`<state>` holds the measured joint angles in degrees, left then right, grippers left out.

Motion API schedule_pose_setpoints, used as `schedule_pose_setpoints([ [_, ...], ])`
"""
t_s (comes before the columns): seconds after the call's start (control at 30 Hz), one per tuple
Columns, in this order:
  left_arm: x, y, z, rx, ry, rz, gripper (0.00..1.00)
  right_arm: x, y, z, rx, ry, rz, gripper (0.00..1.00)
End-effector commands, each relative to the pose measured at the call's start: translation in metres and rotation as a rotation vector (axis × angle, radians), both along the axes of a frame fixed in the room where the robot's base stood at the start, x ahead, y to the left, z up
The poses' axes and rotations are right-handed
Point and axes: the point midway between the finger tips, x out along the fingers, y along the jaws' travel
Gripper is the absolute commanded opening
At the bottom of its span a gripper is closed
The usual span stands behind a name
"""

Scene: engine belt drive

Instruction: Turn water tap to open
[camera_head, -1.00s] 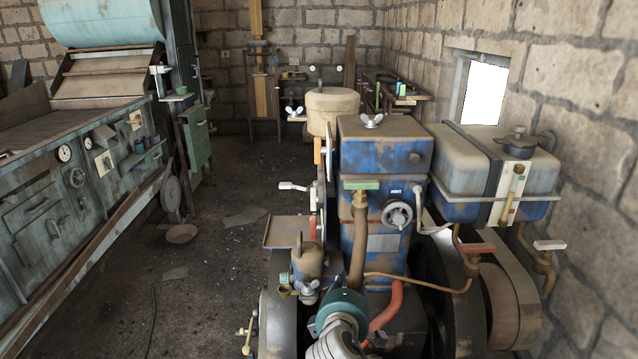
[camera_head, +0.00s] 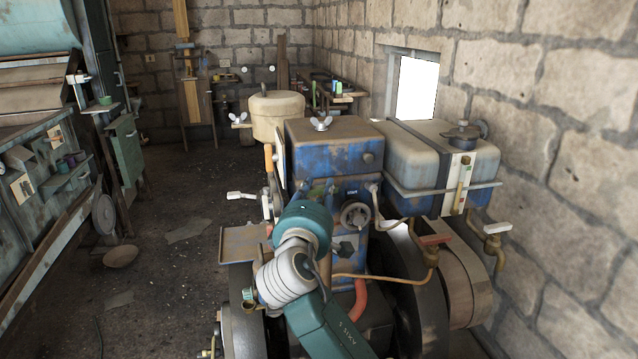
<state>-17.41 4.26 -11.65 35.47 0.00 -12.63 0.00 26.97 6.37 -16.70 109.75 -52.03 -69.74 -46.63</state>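The blue engine block (camera_head: 350,160) stands in front of me. In the earlier view a tap with a green handle sits on its front face. Now my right arm covers most of that spot, and only a bit of green (camera_head: 318,189) shows above my teal arm joint. A tap with a red handle (camera_head: 435,240) and a tap with a pale handle (camera_head: 497,228) sit below the tank (camera_head: 420,160) at the right. My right arm reaches up from the bottom centre. Its gripper fingers are hidden or cannot be made out. My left gripper is not in view.
A round grey handwheel (camera_head: 356,215) is right of my arm. Large dark wheels (camera_head: 415,290) flank the engine. A beige pot (camera_head: 275,116) stands behind it. A stone wall (camera_head: 580,170) closes off the right. The floor (camera_head: 180,210) at left is mostly open.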

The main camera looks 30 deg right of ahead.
Motion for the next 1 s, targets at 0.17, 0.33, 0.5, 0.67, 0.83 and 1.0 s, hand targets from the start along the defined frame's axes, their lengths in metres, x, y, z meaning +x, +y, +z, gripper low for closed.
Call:
schedule_pose_setpoints([
  [0.17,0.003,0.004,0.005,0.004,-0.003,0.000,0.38,0.011,-0.009,0.000,0.000,0.000,0.000,0.29],
  [0.33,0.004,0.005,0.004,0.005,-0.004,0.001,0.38,0.013,-0.010,-0.001,0.001,-0.001,0.001,0.29],
  [0.5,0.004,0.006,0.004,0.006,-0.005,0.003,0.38,0.013,-0.010,-0.001,0.001,-0.001,0.001,0.21],
  [0.67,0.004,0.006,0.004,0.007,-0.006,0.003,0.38,0.013,-0.010,-0.001,0.001,0.000,0.001,0.00],
  [0.83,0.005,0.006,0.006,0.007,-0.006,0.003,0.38,0.012,-0.010,0.000,0.001,0.000,0.007,0.00],
  [1.0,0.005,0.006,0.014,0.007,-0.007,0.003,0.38,0.012,-0.011,0.001,0.000,0.003,0.046,0.00],
])
